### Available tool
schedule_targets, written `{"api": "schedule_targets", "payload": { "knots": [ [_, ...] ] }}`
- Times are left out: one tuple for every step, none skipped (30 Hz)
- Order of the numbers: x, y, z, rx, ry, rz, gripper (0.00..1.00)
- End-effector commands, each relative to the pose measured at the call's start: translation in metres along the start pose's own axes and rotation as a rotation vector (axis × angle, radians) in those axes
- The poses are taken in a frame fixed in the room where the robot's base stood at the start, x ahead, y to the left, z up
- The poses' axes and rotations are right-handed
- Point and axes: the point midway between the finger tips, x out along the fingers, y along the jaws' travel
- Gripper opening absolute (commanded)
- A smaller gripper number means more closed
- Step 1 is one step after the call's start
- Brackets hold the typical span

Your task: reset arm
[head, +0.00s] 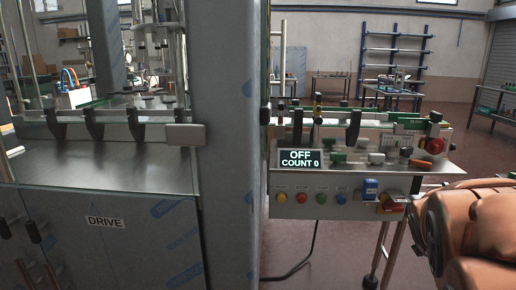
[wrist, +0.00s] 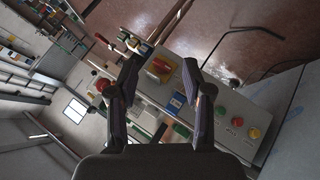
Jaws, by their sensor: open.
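My gripper (wrist: 162,66) shows in the wrist view with its two dark fingers spread apart and nothing between them. Past the fingertips is the grey control panel, with a red rotary switch on a yellow plate (wrist: 158,68) seen between them. The gripper does not touch the panel as far as I can tell. In the head view my orange-brown arm reaches in at the right edge, and its gripper end cannot be made out. The control panel (head: 320,208) there has a display (head: 300,158) reading "OFF COUNT 0".
A steel machine cabinet marked "DRIVE" (head: 106,222) and a tall column (head: 228,140) stand left. A black cable (head: 310,250) hangs to the floor. Blue shelving (head: 392,50) stands behind.

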Motion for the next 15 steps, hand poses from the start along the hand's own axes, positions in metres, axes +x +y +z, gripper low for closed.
{"api": "schedule_targets", "payload": {
  "knots": [
    [-0.026, -0.003, -0.001, 0.026, -0.034, -0.042, 0.5],
    [-0.036, -0.01, 0.005, 0.041, -0.061, -0.069, 0.5],
    [-0.05, -0.019, 0.011, 0.063, -0.094, -0.106, 0.5],
    [-0.06, -0.026, 0.017, 0.077, -0.125, -0.134, 0.5],
    [-0.071, -0.033, 0.022, 0.089, -0.152, -0.162, 0.5],
    [-0.086, -0.043, 0.031, 0.104, -0.194, -0.2, 0.5],
    [-0.097, -0.051, 0.036, 0.113, -0.222, -0.228, 0.5],
    [-0.11, -0.058, 0.042, 0.121, -0.253, -0.257, 0.5],
    [-0.127, -0.067, 0.049, 0.132, -0.289, -0.294, 0.5],
    [-0.14, -0.074, 0.055, 0.136, -0.321, -0.322, 0.5],
    [-0.153, -0.08, 0.06, 0.14, -0.35, -0.349, 0.5],
    [-0.171, -0.089, 0.069, 0.143, -0.395, -0.385, 0.5],
    [-0.185, -0.095, 0.074, 0.142, -0.424, -0.412, 0.5],
    [-0.199, -0.101, 0.081, 0.143, -0.457, -0.439, 0.5],
    [-0.217, -0.107, 0.089, 0.139, -0.496, -0.471, 0.5]
  ]
}}
